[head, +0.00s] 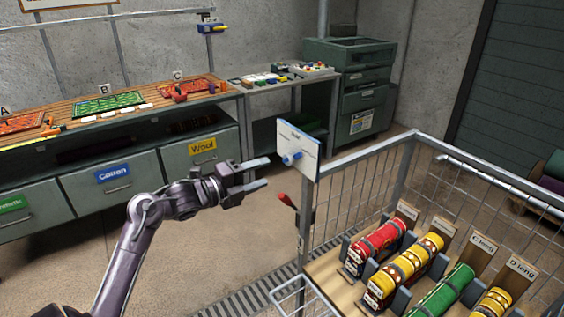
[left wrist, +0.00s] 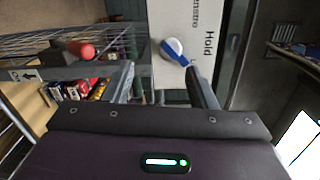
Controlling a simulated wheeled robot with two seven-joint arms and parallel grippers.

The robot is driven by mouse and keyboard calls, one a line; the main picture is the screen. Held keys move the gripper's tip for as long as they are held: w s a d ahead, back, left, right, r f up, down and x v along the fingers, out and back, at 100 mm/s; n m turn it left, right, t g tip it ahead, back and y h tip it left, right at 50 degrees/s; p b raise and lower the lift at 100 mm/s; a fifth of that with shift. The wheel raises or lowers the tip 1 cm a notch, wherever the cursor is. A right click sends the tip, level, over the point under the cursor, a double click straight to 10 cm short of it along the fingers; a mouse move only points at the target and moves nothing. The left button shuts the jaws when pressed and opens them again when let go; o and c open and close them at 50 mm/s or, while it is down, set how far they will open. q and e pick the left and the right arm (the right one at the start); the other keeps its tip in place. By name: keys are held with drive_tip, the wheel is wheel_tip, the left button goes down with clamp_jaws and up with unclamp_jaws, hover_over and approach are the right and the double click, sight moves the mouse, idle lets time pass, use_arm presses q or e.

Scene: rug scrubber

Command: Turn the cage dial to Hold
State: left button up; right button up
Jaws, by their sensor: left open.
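The cage dial (head: 291,158) is a blue knob on a white panel (head: 302,140) at the near corner post of the wire cage. In the left wrist view the dial (left wrist: 176,49) has a white round face and a blue bar slanting across it. The word "Hold" is printed on the panel (left wrist: 187,14) beside it; other lettering is partly cut off. My left gripper (head: 267,172) is open and empty, with its fingers pointing at the dial from the left, a little short of it. One finger (left wrist: 203,88) shows close to the blue bar. My right gripper is out of view.
A red-handled lever (head: 287,201) sits on the cage post below the panel. The wire cage (head: 340,205) holds several strapped rolls on a wooden base. A workbench (head: 60,125) with labelled drawers stands behind on the left. The floor between is clear.

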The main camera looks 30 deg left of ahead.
sight(286, 161)
use_arm(q)
drive_tip(key=shift+m, duration=0.3)
drive_tip(key=w+p, duration=0.1)
drive_tip(key=w, duration=0.1)
drive_tip(key=w+d+r+p, duration=0.1)
drive_tip(key=w, duration=0.1)
drive_tip(key=w+d, duration=0.1)
drive_tip(key=w, duration=0.1)
drive_tip(key=shift+d+r+p, duration=0.15)
drive_tip(key=shift+r+p, duration=0.05)
drive_tip(key=shift+p, duration=0.2)
drive_tip(key=shift+w+d+f, duration=0.1)
drive_tip(key=shift+w+d, duration=0.1)
drive_tip(key=shift+w, duration=0.25)
drive_tip(key=shift+c, duration=0.3)
drive_tip(key=shift+h, duration=0.3)
drive_tip(key=c, duration=0.9)
